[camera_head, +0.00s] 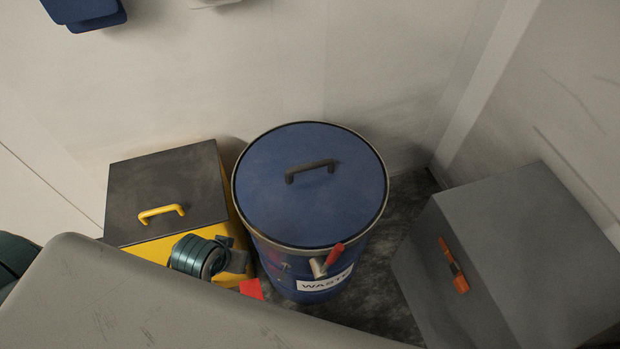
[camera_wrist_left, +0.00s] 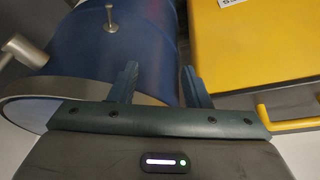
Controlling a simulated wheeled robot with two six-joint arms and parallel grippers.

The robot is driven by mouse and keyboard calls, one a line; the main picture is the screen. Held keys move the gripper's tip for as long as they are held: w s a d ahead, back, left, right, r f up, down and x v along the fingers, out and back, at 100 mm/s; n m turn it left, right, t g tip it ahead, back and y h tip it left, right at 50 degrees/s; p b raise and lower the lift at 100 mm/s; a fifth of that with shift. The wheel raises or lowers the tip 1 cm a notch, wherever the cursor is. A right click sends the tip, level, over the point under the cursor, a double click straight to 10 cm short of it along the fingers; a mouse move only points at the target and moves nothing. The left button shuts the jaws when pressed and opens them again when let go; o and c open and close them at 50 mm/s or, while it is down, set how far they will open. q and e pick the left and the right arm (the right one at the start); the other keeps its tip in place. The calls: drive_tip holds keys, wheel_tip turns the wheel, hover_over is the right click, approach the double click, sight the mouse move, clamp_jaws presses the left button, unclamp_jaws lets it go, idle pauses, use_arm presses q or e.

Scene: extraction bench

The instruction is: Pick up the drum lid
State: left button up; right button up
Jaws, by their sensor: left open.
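The drum lid (camera_head: 300,205) is a round blue disc with a dark bar handle (camera_head: 310,170), sitting on top of the blue waste drum (camera_head: 290,270). In the left wrist view the drum body (camera_wrist_left: 90,55) is at upper left, with the lid's rim (camera_wrist_left: 20,98) at the left edge. My left gripper (camera_head: 240,260) is low in front of the yellow box, beside the drum's left side and below lid level. Its two fingers (camera_wrist_left: 160,85) are apart with nothing seen held between them. My right gripper is not in view.
A yellow box (camera_head: 145,195) with a dark top and yellow handle stands left of the drum. A grey box (camera_head: 530,255) with an orange latch stands at right. A red-handled lever (camera_head: 333,255) juts from the drum's front.

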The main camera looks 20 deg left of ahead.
sight(307, 167)
use_arm(q)
drive_tip(key=w+d+r+n+t+h, duration=0.1)
drive_tip(key=w+r+n, duration=0.1)
drive_tip(key=w+n, duration=0.1)
drive_tip(key=w+d+r+n+t+h, duration=0.1)
drive_tip(key=w+d+n, duration=0.1)
drive_tip(key=w+n, duration=0.1)
drive_tip(key=w+d+r+n+t+h, duration=0.1)
drive_tip(key=w+r+n, duration=0.1)
drive_tip(key=w+n, duration=0.1)
drive_tip(key=shift+w+d+r+t, duration=0.25)
drive_tip(key=shift+w+r+t, duration=0.05)
drive_tip(key=shift+w+t, duration=0.1)
drive_tip(key=w+r+n+t+h, duration=0.1)
drive_tip(key=w+n, duration=0.2)
drive_tip(key=w+d+r+n+t+h, duration=0.1)
drive_tip(key=w+n, duration=0.2)
drive_tip(key=n, duration=0.1)
drive_tip(key=w+r+n+t+h, duration=0.1)
drive_tip(key=w+r+n, duration=0.1)
drive_tip(key=w+n, duration=0.1)
drive_tip(key=shift+w+d+n, duration=0.25)
drive_tip(key=shift+d+n, duration=0.15)
drive_tip(key=x, duration=0.5)
drive_tip(key=shift+r, duration=0.1)
drive_tip(key=x, duration=0.5)
drive_tip(key=shift+w+d+f, duration=0.15)
drive_tip(key=shift+w+f, duration=0.05)
drive_tip(key=shift+f, duration=0.2)
clamp_jaws()
